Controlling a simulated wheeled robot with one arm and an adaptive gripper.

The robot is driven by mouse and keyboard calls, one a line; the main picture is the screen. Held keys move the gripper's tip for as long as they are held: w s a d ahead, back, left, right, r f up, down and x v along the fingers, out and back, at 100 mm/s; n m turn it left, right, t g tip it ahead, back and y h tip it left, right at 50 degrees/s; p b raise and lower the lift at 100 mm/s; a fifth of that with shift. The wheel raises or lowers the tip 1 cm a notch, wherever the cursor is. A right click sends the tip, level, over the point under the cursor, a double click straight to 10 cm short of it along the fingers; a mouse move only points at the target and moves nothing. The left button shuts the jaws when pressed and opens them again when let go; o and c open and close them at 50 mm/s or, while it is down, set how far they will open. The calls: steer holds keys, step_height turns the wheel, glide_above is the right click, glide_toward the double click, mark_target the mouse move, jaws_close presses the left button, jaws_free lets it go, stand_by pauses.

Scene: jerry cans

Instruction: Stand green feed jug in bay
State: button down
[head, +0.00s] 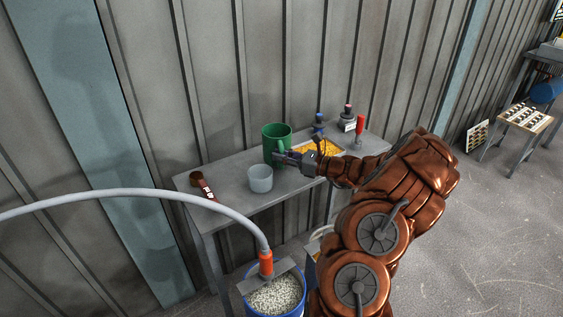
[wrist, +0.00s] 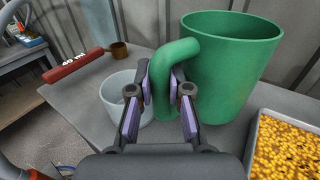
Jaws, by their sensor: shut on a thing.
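The green feed jug (head: 277,140) is an open-topped green vessel at the back middle of the grey table (head: 230,168). It looks upright. In the wrist view the jug (wrist: 230,65) fills the upper right, with its handle toward me. My gripper (head: 281,156) comes in from the right in the head view. In the wrist view my gripper (wrist: 164,88) is shut on the jug's handle (wrist: 174,100). I cannot make out a marked bay.
A pale translucent cup (head: 260,180) stands close to the jug. A red-handled scoop (head: 207,190) lies near the left end. Yellow grain (wrist: 285,152) fills a tray at the right. Dark bottles (head: 347,117) stand behind. A grey hose (head: 185,195) arches over a blue barrel (head: 292,308).

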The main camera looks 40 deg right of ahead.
steer(key=shift+f, duration=1.3)
steer(key=shift+f, duration=0.1)
steer(key=c, duration=1.1)
jaws_free()
